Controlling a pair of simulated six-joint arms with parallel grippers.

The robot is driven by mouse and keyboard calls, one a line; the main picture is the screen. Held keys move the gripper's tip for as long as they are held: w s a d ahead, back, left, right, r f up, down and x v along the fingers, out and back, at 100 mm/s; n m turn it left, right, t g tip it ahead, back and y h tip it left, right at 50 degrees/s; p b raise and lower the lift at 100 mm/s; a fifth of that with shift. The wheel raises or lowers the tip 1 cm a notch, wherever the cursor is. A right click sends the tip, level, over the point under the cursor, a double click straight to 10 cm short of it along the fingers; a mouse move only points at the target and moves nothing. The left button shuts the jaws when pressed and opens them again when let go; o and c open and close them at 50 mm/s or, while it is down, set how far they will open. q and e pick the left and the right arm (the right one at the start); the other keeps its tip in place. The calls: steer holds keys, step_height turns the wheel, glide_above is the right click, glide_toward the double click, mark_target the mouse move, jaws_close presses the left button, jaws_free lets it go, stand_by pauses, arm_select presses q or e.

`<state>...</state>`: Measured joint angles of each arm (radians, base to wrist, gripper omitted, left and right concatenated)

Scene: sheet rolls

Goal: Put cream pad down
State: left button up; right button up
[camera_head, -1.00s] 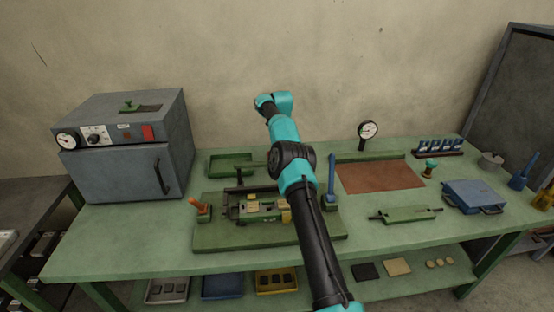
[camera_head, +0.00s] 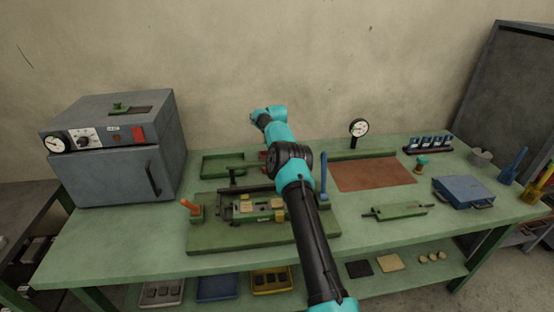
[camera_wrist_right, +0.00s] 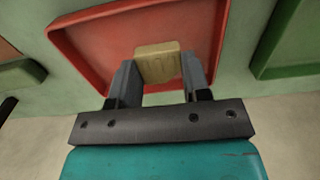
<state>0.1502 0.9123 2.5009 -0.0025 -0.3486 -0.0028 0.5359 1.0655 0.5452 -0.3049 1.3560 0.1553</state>
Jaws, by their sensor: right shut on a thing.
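The cream pad (camera_wrist_right: 157,60) is between the fingers of my right gripper (camera_wrist_right: 160,78) in the right wrist view, and the fingers are shut on it. The pad is over the inside of a red tray (camera_wrist_right: 75,45), near the rim on the gripper's side. I cannot tell whether the pad touches the tray floor. In the head view my right arm hides the gripper and pad, and only a bit of the red tray (camera_head: 263,155) shows beside the arm. My left gripper is not in view.
A green tray (camera_head: 222,163) lies left of the red tray. A green fixture with small cream blocks (camera_head: 258,206) stands in front. A blue upright handle (camera_head: 324,175), a dial gauge (camera_head: 358,129) and a brown mat (camera_head: 372,174) are to the right. A grey oven (camera_head: 115,150) stands at left.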

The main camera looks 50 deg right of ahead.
steer(key=shift+f, duration=0.15)
steer(key=shift+f, duration=1.8)
steer(key=shift+f, duration=0.6)
steer(key=o, duration=1.1)
steer(key=shift+r, duration=0.1)
step_height(320, 180, up, 13)
